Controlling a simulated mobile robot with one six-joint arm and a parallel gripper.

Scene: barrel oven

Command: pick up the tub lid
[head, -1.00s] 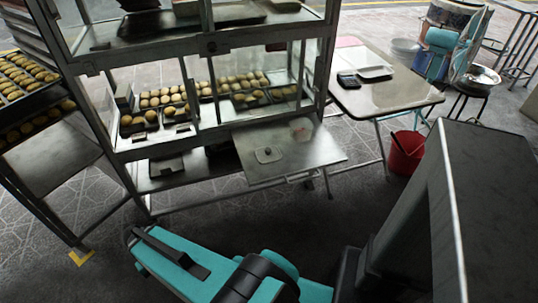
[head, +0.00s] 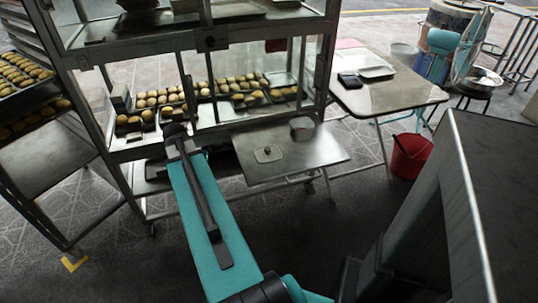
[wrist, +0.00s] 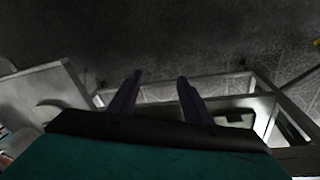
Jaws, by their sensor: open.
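In the head view a small pale, squarish lid with a knob (head: 268,154), which looks like the tub lid, lies flat on the metal shelf (head: 300,162) jutting from the cabinet. A grey rounded tub-like thing (head: 302,128) shows at that shelf's back right; I cannot tell exactly what it is. My teal arm reaches up in front of the cabinet, left of the lid. My gripper (wrist: 157,82) shows in the wrist view, with its two dark fingers apart and nothing between them. I cannot make out the lid surely there.
The glass cabinet (head: 207,139) holds trays of buns (head: 200,92) above the shelf. A tray rack (head: 45,160) stands at the left. A folding table (head: 385,95) and a red bucket (head: 410,158) stand at the right. The floor (head: 120,255) in front is partly clear.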

